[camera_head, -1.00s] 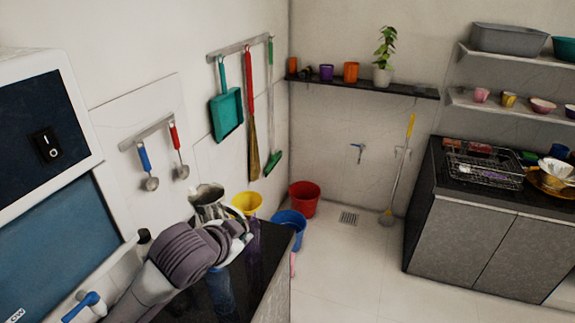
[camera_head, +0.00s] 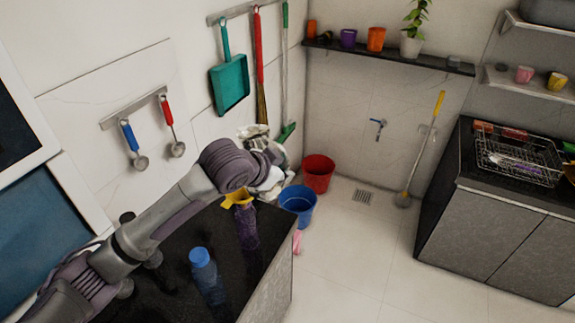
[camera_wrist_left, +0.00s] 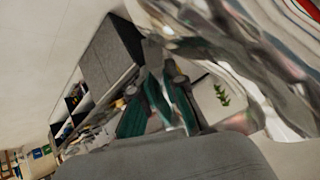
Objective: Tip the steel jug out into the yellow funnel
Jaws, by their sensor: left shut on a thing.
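The steel jug (camera_head: 252,132) shows in the head view as a shiny patch just behind my left gripper (camera_head: 276,172), mostly hidden by it. In the left wrist view the jug (camera_wrist_left: 235,45) fills the upper right as blurred, reflective metal, beside the green-padded fingers of my left gripper (camera_wrist_left: 160,105). My left gripper is shut on the jug, above the counter's far end. The jug's tilt and contents cannot be told. The yellow funnel (camera_head: 238,198) is on the dark counter, just below my left wrist, which hides part of it. My right gripper is not in view.
A blue-topped thing (camera_head: 200,257) stands on the dark counter (camera_head: 180,235) in front of the funnel. Blue (camera_head: 298,203) and red (camera_head: 319,172) buckets are beyond the counter's edge. Ladles and a green dustpan (camera_head: 229,83) hang on the wall.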

